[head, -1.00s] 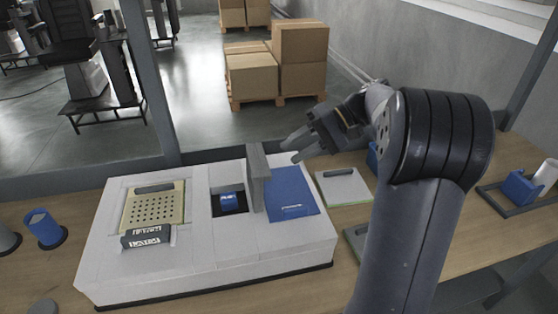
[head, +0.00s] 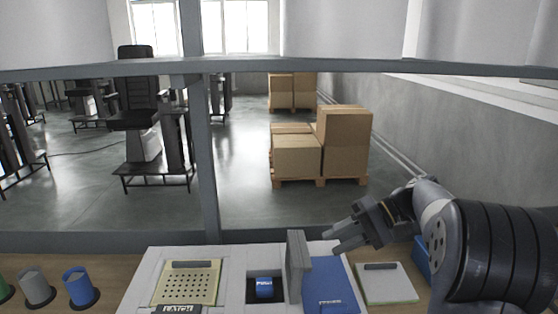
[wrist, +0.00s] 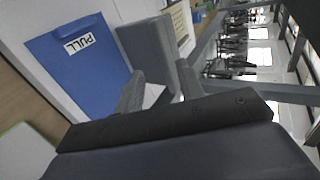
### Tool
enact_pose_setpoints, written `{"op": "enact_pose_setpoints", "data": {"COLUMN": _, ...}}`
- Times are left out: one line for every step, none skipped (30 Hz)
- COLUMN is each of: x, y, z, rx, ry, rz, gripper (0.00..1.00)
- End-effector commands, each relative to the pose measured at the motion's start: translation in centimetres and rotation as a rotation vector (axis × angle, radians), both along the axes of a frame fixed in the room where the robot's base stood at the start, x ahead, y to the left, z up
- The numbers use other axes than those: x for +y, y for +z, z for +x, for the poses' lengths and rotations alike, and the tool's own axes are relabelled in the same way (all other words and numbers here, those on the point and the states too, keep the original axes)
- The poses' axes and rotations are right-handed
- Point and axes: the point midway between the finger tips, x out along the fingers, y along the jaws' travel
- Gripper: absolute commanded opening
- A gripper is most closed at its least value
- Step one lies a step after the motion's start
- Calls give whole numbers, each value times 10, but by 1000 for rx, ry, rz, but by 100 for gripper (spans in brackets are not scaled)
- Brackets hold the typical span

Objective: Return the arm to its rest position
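My arm reaches in from the right in the head view. My gripper (head: 338,238) points left, in the air near the top of the blue panel, holding nothing. In the wrist view its two fingers (wrist: 158,90) stand apart with a gap between them. The white unit (head: 235,262) on the bench carries a perforated tan plate with a LATCH label, a blue button (head: 264,287) in a dark recess, an upright grey flap (head: 297,265) and a blue panel (head: 328,283). The wrist view shows a PULL label (wrist: 83,45) on the blue panel.
Blue (head: 79,287) and grey (head: 36,288) cups stand at the left. A pale board (head: 385,285) lies right of the unit, with a blue object behind it beside my arm. A grey frame post and bars stand behind the bench; boxes on a pallet (head: 320,150) are beyond.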

Motion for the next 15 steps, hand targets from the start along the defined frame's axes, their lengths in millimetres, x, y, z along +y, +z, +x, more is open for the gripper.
{"op": "enact_pose_setpoints", "data": {"x": 9, "y": -4, "z": -1, "rx": 2, "ry": 3, "rz": 0, "gripper": 36}}
{"op": "enact_pose_setpoints", "data": {"x": 14, "y": -7, "z": -1, "rx": 2, "ry": 3, "rz": 0, "gripper": 36}}
{"op": "enact_pose_setpoints", "data": {"x": 19, "y": -10, "z": -1, "rx": 1, "ry": 3, "rz": -1, "gripper": 36}}
{"op": "enact_pose_setpoints", "data": {"x": 23, "y": -13, "z": -1, "rx": 2, "ry": 3, "rz": -1, "gripper": 36}}
{"op": "enact_pose_setpoints", "data": {"x": 27, "y": -15, "z": -1, "rx": 1, "ry": 3, "rz": -1, "gripper": 36}}
{"op": "enact_pose_setpoints", "data": {"x": 32, "y": -18, "z": -1, "rx": 2, "ry": 3, "rz": -1, "gripper": 36}}
{"op": "enact_pose_setpoints", "data": {"x": 35, "y": -20, "z": -1, "rx": 2, "ry": 2, "rz": -1, "gripper": 36}}
{"op": "enact_pose_setpoints", "data": {"x": 38, "y": -22, "z": -1, "rx": 2, "ry": 1, "rz": -2, "gripper": 36}}
{"op": "enact_pose_setpoints", "data": {"x": 41, "y": -23, "z": 0, "rx": 1, "ry": 2, "rz": -2, "gripper": 36}}
{"op": "enact_pose_setpoints", "data": {"x": 44, "y": -25, "z": 0, "rx": 1, "ry": 2, "rz": -2, "gripper": 36}}
{"op": "enact_pose_setpoints", "data": {"x": 45, "y": -26, "z": 0, "rx": 2, "ry": 1, "rz": -2, "gripper": 36}}
{"op": "enact_pose_setpoints", "data": {"x": 47, "y": -27, "z": 0, "rx": 1, "ry": 0, "rz": -2, "gripper": 36}}
{"op": "enact_pose_setpoints", "data": {"x": 48, "y": -28, "z": 0, "rx": 1, "ry": 0, "rz": -2, "gripper": 36}}
{"op": "enact_pose_setpoints", "data": {"x": 49, "y": -29, "z": 0, "rx": 1, "ry": 0, "rz": -2, "gripper": 36}}
{"op": "enact_pose_setpoints", "data": {"x": 49, "y": -29, "z": 0, "rx": 1, "ry": -1, "rz": -2, "gripper": 36}}
